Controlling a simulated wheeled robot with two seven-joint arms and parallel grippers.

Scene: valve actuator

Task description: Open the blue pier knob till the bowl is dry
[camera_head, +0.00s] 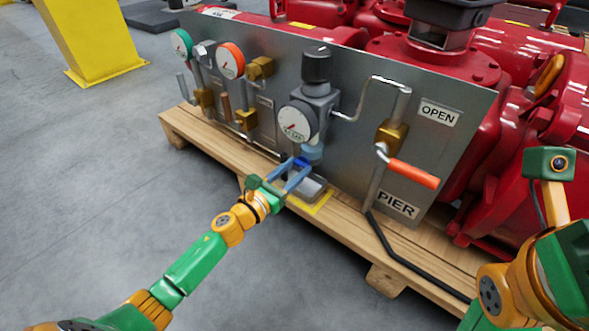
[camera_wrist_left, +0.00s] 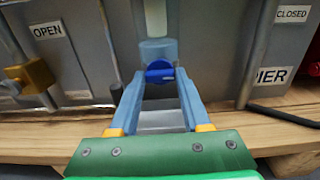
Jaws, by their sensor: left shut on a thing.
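The blue knob (camera_head: 300,162) sits under the bluish bowl (camera_head: 312,152) of the grey regulator unit with a round white gauge. In the left wrist view the blue knob (camera_wrist_left: 160,72) lies between my fingertips, just below the bowl (camera_wrist_left: 157,50). My left gripper (camera_head: 298,168) reaches in from the front left, its two blue fingers shut on the knob at both sides. It also shows in the left wrist view (camera_wrist_left: 159,85). I cannot tell how much liquid is in the bowl. My right arm is at the right edge, its fingers out of view.
A grey tray (camera_head: 312,190) sits below the bowl on the wooden pallet (camera_head: 350,228). To the right are an orange lever (camera_head: 413,173) and the PIER label (camera_head: 397,206). Two more gauges and brass valves are on the panel's left. Red machinery stands behind.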

